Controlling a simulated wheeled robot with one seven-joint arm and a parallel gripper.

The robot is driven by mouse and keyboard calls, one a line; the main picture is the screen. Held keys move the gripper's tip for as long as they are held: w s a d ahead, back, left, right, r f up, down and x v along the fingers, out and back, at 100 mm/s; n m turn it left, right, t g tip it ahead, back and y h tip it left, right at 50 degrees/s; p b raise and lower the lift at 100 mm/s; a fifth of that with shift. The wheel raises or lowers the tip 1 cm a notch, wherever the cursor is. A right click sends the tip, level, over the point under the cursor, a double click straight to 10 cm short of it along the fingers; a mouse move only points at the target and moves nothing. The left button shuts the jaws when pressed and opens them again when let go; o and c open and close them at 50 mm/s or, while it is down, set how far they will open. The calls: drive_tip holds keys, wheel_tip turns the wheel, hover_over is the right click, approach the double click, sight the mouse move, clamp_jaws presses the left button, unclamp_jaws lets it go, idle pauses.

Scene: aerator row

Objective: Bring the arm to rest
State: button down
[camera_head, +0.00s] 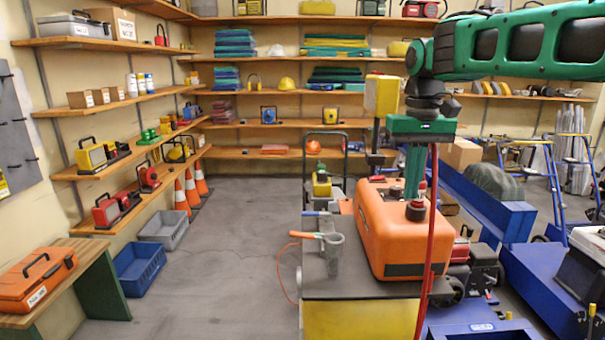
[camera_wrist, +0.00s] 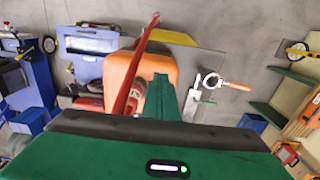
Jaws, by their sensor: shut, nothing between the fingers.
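My gripper (camera_head: 413,186) is green and points straight down on the right side of the head view. Its fingers are together with nothing between them. Their tips are just above or at a dark and red cap on top of an orange machine (camera_head: 385,240); I cannot tell if they touch it. In the wrist view, my gripper (camera_wrist: 162,88) is seen from above, with the orange machine (camera_wrist: 122,72) beyond it. My green arm reaches in from the upper right of the head view.
A red hose or pole (camera_head: 434,220) runs close beside my gripper. A grey cup-like tool with an orange handle (camera_head: 333,252) is on the bench top left of the machine. Shelves (camera_head: 290,90) line the back. Orange cones (camera_head: 181,197) stand left. The floor (camera_head: 235,240) between is clear.

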drive_tip(key=s+d+f+m, duration=0.2)
drive_tip(key=s+d+f, duration=0.2)
drive_tip(key=s+d, duration=0.35)
drive_tip(key=s+d+f+m, duration=0.2)
drive_tip(key=s+d+f, duration=0.2)
drive_tip(key=s+d, duration=0.3)
drive_tip(key=s+d+f+m, duration=0.1)
drive_tip(key=s+f, duration=0.4)
drive_tip(key=s, duration=0.3)
drive_tip(key=s+d+f+m, duration=0.1)
drive_tip(key=s+d+f, duration=0.1)
drive_tip(key=s+f, duration=0.3)
drive_tip(key=s, duration=0.4)
drive_tip(key=shift+s, duration=0.25)
drive_tip(key=shift+f, duration=0.1)
